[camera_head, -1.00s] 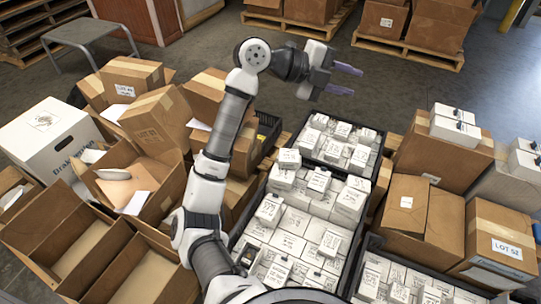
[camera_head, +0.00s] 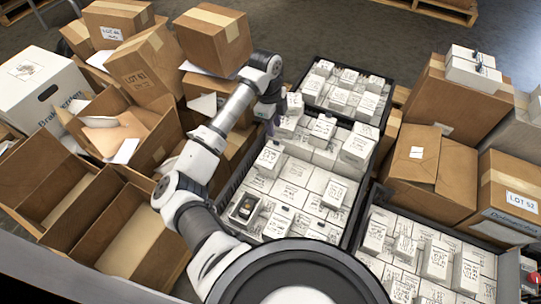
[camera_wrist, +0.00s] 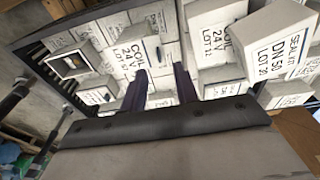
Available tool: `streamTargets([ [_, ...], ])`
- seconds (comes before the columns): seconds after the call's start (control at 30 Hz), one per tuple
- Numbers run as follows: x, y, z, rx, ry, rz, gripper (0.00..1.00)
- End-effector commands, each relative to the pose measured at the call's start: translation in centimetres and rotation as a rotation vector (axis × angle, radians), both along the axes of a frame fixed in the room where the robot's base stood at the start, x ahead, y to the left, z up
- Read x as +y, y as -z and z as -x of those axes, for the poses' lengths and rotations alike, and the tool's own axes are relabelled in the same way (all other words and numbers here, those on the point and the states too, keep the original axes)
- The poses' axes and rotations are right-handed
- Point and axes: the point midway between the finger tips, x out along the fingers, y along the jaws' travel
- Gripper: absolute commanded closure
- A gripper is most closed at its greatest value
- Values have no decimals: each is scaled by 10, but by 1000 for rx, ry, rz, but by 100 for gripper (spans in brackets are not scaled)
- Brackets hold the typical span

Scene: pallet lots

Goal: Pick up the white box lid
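A large white box (camera_head: 48,92) with dark lettering and a hand slot stands at the far left in the head view. Its pale top (camera_head: 30,72) carries a label; I cannot tell whether this is a separate lid. Many small white boxes (camera_head: 290,195) with printed labels fill dark crates in the middle, and some lie tilted on top. My gripper (camera_wrist: 160,88) is open and empty, its two dark fingers apart over these small boxes in the wrist view. In the head view my gripper (camera_head: 272,118) is partly hidden, pointing down near the crates' left edge.
Open brown cartons (camera_head: 120,225) and stacked cartons (camera_head: 215,38) crowd the left. Closed cartons (camera_head: 430,170) and white boxes (camera_head: 472,68) stand at right. Clear floor (camera_head: 330,30) shows at the back.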

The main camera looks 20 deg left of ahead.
Motion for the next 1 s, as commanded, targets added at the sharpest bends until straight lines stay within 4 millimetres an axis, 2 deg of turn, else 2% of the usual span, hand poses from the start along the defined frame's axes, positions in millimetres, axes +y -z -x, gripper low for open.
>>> streamTargets([
  [0.03, -1, 7, 0, 0, 0, 2, 70],
  [0.27, -3, 19, 1, -2, 1, 1, 70],
  [0.53, -8, 58, 5, 0, 1, 3, 70],
  [0.8, -8, 63, 4, -2, 1, 1, 70],
  [0.83, -8, 63, 4, -2, 1, 1, 71],
  [1.0, -8, 62, 4, -2, 1, 1, 94],
])
